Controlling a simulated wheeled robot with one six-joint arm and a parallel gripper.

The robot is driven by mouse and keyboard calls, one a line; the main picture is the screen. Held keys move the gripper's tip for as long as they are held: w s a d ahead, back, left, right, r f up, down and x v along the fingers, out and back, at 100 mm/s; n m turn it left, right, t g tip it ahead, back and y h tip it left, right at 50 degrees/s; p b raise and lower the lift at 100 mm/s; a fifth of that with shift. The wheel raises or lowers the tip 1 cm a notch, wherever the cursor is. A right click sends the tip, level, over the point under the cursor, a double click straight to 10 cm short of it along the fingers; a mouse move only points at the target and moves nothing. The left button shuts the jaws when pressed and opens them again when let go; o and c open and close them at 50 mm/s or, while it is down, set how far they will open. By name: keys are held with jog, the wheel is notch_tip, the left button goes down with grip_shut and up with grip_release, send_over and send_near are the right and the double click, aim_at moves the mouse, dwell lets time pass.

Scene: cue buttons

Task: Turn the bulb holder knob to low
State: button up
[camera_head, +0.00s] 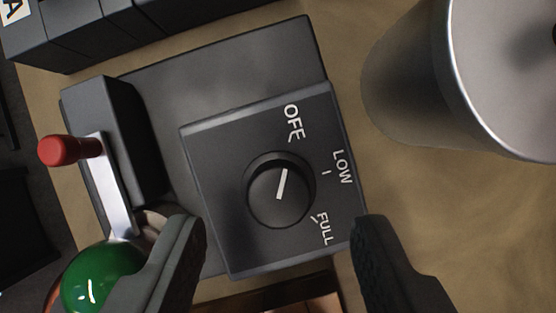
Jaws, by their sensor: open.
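The black round knob (275,208) sits on a dark square panel (215,165) marked OFF, LOW and FULL. Its white pointer line points up in the picture, toward the OFF mark (292,120). The LOW mark (341,166) is to the right of the knob and the FULL mark (324,229) is to its lower right. My gripper (280,228) is open. One finger is at the lower left and the other at the lower right, with the knob seen between them. Neither finger appears to touch the knob.
A lever with a red tip (65,150) stands on a dark block left of the panel. A shiny green dome (103,275) is at lower left, partly behind my left finger. A grey metal cylinder (412,90) stands at right. Dark blocks (75,30) line the top left.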

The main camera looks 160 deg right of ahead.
aim_at(279, 192)
jog(key=shift+x, duration=1.35)
jog(key=c, duration=1)
jog(key=shift+m, duration=0.3)
jog(key=m, duration=0.1)
jog(key=m+h, duration=0.1)
jog(key=m, duration=0.1)
jog(key=m+h, duration=0.1)
jog(key=m, duration=0.1)
jog(key=shift+a, duration=0.25)
jog(key=m+h, duration=0.1)
jog(key=m, duration=0.2)
jog(key=m+h, duration=0.1)
jog(key=m, duration=0.2)
jog(key=shift+a+g, duration=0.15)
jog(key=shift+g, duration=0.15)
